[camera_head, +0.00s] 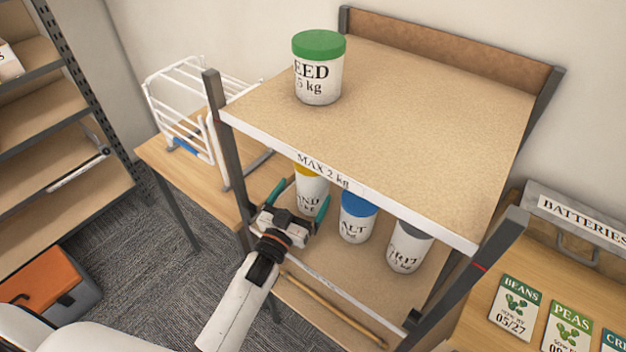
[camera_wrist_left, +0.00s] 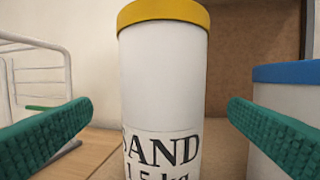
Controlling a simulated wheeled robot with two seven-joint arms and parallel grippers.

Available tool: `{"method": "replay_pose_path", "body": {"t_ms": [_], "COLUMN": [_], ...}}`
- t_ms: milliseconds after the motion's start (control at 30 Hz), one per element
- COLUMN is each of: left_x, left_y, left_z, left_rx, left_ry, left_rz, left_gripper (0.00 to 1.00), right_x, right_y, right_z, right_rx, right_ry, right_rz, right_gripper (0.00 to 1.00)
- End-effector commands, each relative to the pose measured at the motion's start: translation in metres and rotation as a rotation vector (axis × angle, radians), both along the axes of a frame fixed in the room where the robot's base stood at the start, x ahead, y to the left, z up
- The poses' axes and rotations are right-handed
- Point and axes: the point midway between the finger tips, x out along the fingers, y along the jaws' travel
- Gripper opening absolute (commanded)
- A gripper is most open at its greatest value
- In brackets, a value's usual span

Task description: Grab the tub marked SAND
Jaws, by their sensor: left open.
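The tub marked SAND (camera_head: 311,185) is white with a yellow lid and stands upright on the lower shelf, under the top board. In the left wrist view the SAND tub (camera_wrist_left: 164,90) fills the middle, and its label reads SAND 1.5 kg. My left gripper (camera_head: 297,205) is open in front of it. Its green fingers (camera_wrist_left: 160,118) show on either side of the tub in the wrist view, with gaps between them and the tub. The head view hides part of the tub behind the gripper and the top board. My right gripper is not in view.
A blue-lidded tub (camera_head: 356,217) stands just right of the SAND tub, with a grey-lidded tub (camera_head: 408,248) beyond it. A green-lidded tub (camera_head: 318,68) stands on the top board (camera_head: 430,120), whose edge reads MAX 2 kg. A white wire rack (camera_head: 185,110) is at left.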

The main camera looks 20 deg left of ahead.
Motion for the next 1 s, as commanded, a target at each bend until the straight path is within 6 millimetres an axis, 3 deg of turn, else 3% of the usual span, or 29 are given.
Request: {"method": "replay_pose_path", "body": {"t_ms": [400, 733, 1000], "left_x": [0.047, 0.053, 0.053], "left_y": [-0.01, -0.011, -0.011], "left_z": [0.013, 0.013, 0.013], "left_rx": [0.0, 0.0, 0.0], "left_ry": [-0.001, 0.001, 0.001], "left_rz": [0.0, 0.0, 0.0], "left_gripper": [0.99, 0.99, 0.54], "right_x": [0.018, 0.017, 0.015], "right_y": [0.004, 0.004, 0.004], "right_z": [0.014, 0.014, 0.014], "right_rx": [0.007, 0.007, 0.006], "right_ry": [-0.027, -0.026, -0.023], "right_rz": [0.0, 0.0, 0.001], "right_gripper": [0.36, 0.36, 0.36]}}
